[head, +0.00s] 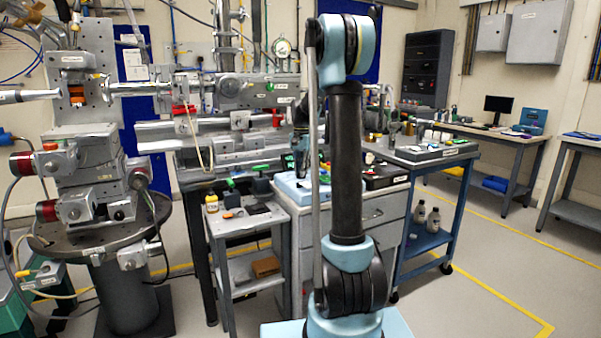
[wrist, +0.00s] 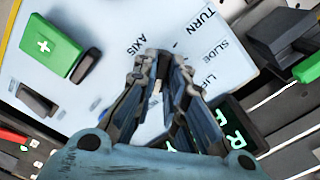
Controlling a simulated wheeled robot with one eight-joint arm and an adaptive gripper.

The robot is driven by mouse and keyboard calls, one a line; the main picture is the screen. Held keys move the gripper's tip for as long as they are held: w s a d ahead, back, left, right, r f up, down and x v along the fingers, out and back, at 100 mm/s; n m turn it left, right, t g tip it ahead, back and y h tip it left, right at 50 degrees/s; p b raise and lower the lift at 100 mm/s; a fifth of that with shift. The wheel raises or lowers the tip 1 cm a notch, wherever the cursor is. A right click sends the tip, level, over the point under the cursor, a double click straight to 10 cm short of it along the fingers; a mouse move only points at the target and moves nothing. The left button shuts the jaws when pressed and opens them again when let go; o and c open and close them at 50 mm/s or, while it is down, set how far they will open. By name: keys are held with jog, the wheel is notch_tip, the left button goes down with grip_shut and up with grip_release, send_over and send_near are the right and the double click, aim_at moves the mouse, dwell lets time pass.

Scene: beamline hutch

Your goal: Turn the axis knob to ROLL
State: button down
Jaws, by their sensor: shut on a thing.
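The pale blue control box (wrist: 120,30) fills much of the wrist view, with the printed word AXIS and the labels TURN, SLIDE and a partly covered LI... to the right. I cannot see a ROLL label. My gripper (wrist: 168,68) points down at the box beside these labels, its fingers closed on the axis knob. The fingers hide most of the knob, so its pointing direction cannot be told. In the head view the box (head: 287,189) sits on the grey cabinet, with my gripper (head: 300,172) at it, partly behind my arm.
A black block with a green part (wrist: 285,38) stands at right. A small cart (head: 240,222) stands left of the cabinet (head: 385,212).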

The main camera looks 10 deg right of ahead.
dwell(0.4)
jog(key=c, duration=1.6)
grip_release()
jog(key=shift+c, duration=0.2)
notch_tip(320, 180, up, 12)
jog(key=shift+f, duration=0.1)
